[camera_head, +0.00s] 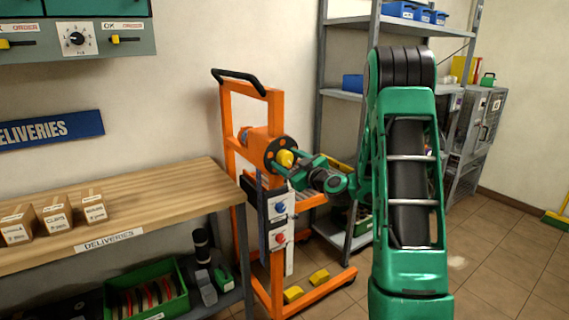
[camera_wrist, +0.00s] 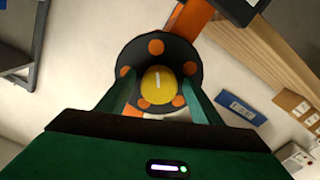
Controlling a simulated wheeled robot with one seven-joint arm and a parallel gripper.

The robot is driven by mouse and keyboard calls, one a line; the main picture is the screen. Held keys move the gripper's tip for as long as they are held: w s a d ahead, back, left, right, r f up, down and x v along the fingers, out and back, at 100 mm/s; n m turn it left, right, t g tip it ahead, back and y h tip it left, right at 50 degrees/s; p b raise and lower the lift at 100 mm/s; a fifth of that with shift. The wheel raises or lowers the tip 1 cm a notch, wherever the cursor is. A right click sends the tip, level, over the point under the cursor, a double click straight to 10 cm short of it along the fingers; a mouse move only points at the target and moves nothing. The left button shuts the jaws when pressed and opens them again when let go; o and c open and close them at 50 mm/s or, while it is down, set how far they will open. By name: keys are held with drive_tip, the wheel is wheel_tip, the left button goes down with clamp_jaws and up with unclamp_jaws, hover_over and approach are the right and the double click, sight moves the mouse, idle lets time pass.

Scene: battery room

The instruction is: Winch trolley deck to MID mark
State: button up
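The orange winch trolley (camera_head: 229,130) stands beyond the right end of the workbench. Its winch has a dark round plate with orange spots and a yellow knob (camera_head: 286,158) at the centre. The knob has a white line and also shows in the wrist view (camera_wrist: 158,85). My gripper (camera_head: 294,170) is at the winch face, its fingers apart on either side of the knob. In the wrist view (camera_wrist: 161,92) gaps show between knob and fingers. An orange deck-like part (camera_head: 312,200) sits behind the mast, partly hidden by my arm. I cannot read a MID mark.
White boxes with a blue button (camera_head: 280,207) and a red button (camera_head: 279,239) are on the mast. The wooden workbench (camera_head: 150,200) is at left, grey shelving (camera_head: 345,94) behind. Yellow blocks (camera_head: 319,277) lie by the trolley's base. Open floor is at right.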

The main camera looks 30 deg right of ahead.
drive_tip(key=shift+s, duration=0.15)
drive_tip(key=s, duration=1)
drive_tip(key=shift+s+d, duration=0.2)
idle(0.9)
